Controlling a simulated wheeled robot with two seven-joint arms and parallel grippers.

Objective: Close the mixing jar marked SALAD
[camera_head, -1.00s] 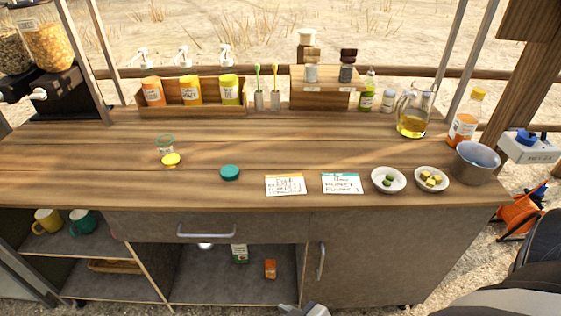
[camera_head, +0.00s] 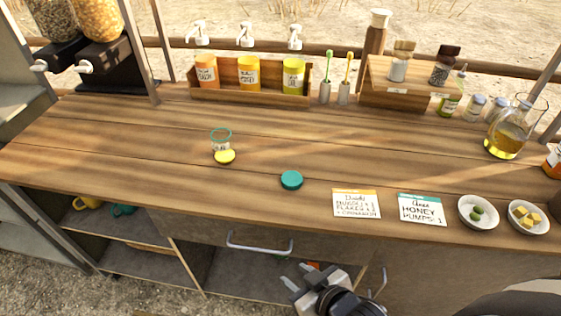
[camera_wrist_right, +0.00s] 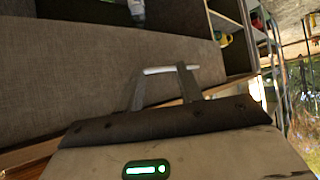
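A small clear jar (camera_head: 221,145) with a teal rim stands upright and open on the left half of the wooden counter; its label is too small to read. A yellow lid (camera_head: 225,157) lies directly in front of it, overlapping its base in the view. A teal lid (camera_head: 291,180) lies flat further right and nearer the front edge. My right gripper (camera_head: 293,272) is open and empty, low in front of the cabinet, below the counter. In the right wrist view its two spread fingers (camera_wrist_right: 163,80) show before the cabinet front. My left gripper is not in view.
A drawer handle (camera_head: 260,247) juts out near my right gripper. Two recipe cards (camera_head: 356,203) and two white bowls (camera_head: 478,213) line the front right. A wooden rack (camera_head: 250,93) with several labelled jars stands at the back.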

